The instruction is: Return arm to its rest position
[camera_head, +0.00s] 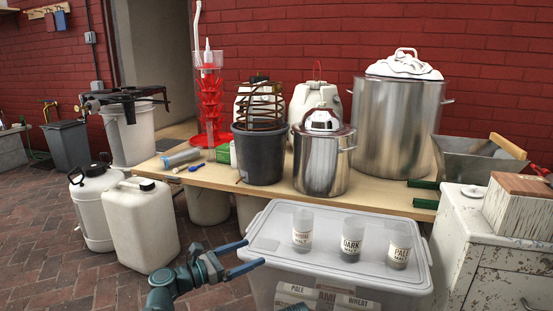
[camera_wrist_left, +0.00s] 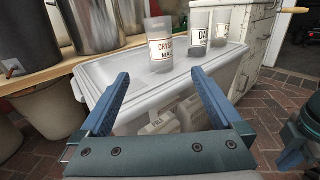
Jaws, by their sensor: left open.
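My left gripper (camera_head: 252,255) comes in low in the head view, at the left front corner of the lidded plastic bin (camera_head: 262,238). Its two blue fingers are spread open with nothing between them. In the left wrist view the open fingers (camera_wrist_left: 160,74) point toward the bin, with the crystal malt jar (camera_wrist_left: 160,45) beyond them. The three labelled jars stand upright on the bin's lid: crystal malt (camera_head: 302,230), dark malt (camera_head: 352,238) and pale malt (camera_head: 399,250). The gripper is apart from all three jars.
A wooden table (camera_head: 378,192) behind the bin carries a steel pot (camera_head: 321,168), a large kettle (camera_head: 395,125) and a dark bucket (camera_head: 258,155). White jugs (camera_head: 141,228) stand on the brick floor at left. A worn white cabinet (camera_head: 462,220) closes the right side.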

